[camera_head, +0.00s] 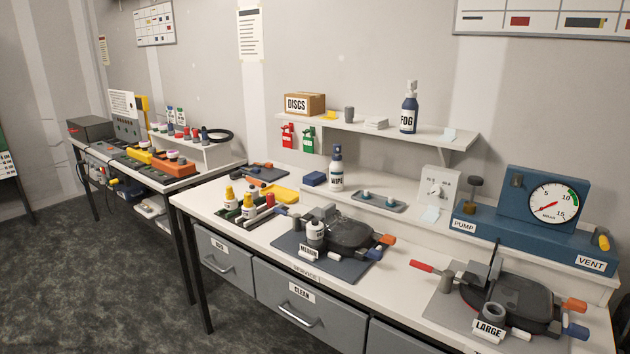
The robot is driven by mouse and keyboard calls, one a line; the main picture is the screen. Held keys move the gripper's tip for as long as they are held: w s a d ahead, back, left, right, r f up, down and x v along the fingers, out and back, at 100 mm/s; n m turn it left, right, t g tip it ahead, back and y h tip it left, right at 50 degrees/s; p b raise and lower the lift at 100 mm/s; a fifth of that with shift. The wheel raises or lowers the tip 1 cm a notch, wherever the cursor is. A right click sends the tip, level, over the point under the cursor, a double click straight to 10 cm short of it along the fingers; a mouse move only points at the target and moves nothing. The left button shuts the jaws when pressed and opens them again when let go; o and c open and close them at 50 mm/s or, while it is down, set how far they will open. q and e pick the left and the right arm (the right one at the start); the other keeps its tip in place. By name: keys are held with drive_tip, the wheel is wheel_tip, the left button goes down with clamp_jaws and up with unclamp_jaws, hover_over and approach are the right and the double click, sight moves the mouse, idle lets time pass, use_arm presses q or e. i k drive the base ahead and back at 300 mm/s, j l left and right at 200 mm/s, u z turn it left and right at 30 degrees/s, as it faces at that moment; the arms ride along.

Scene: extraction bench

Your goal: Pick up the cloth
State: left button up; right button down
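No gripper of mine shows in the head view. A dark blue folded block (314,179), which looks like a folded cloth or a sponge, lies on the low ledge at the back of the bench, left of the WIPE spray bottle (337,172). A white folded stack (376,123) lies on the upper shelf and could also be cloth. I cannot tell for certain which of these is the cloth.
The white bench (400,278) carries a MEDIUM device (350,234) on a dark mat and a LARGE device (507,296) at right. A bottle caddy (245,208) stands at left. The blue PUMP and VENT gauge unit (520,235) stands at the back right. Closed drawers (220,262) are below.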

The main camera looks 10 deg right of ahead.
sight(314, 178)
drive_tip(key=i+j, duration=0.25)
drive_tip(key=i, duration=0.2)
drive_tip(key=i+j, duration=0.2)
drive_tip(key=i, duration=0.2)
drive_tip(key=j+u, duration=0.05)
